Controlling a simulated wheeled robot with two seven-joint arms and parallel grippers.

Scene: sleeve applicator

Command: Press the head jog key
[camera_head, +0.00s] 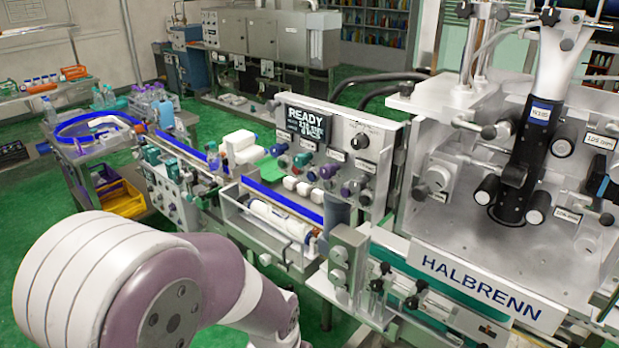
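A control panel (385,148) stands upright at the centre, with a dark screen (309,124) reading READY. The labels there are too small to read, so I cannot tell which is the head jog key. The applicator head (520,160) is a black upright column on the silver machine at right. One of my arms fills the lower left, in front of the line. Its gripper is out of sight, and no other gripper shows.
A conveyor with blue rails (285,203) runs from the left to the panel, carrying white and coloured bottles. A HALBRENN sign (490,280) and small black knobs front the machine. A yellow bin (122,200) sits under the left table. Green floor is open behind.

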